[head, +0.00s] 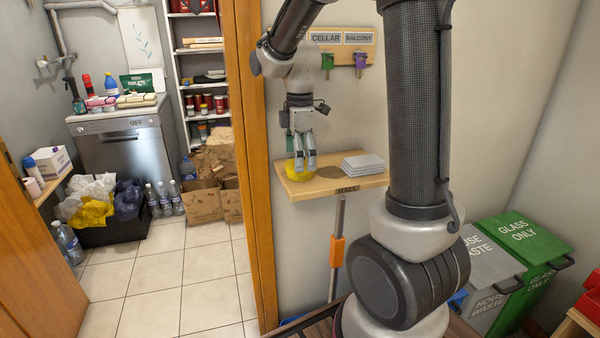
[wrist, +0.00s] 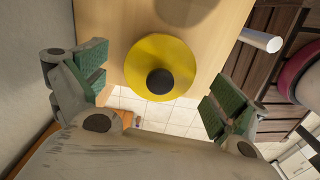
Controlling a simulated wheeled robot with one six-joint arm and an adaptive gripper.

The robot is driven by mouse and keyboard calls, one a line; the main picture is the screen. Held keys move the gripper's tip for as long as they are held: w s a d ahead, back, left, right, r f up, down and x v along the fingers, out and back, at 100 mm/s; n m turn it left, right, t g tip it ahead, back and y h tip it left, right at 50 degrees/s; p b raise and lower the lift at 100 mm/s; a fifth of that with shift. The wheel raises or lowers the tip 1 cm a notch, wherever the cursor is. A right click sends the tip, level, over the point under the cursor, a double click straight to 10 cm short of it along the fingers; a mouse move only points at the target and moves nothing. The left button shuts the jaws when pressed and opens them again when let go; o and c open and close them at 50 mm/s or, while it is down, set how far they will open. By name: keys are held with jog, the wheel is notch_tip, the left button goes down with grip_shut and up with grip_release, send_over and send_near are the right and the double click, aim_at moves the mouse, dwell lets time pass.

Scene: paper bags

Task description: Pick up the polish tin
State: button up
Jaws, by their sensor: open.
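In the wrist view the gripper (wrist: 158,88) is open, with one green pad on each side and a visible gap to the yellow rim.
A grey stack (head: 362,163) lies on the shelf's right, beside a brown round patch (head: 330,172). Hooks with tags (head: 343,60) hang on the wall above. A door frame (head: 251,150) stands close left. Green and grey bins (head: 520,240) are at lower right.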

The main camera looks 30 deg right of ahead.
notch_tip(320, 180, down, 2)
jog(key=shift+f, duration=0.15)
jog(key=shift+c, duration=0.3)
jog(key=c, duration=1.1)
jog(key=shift+o, duration=0.2)
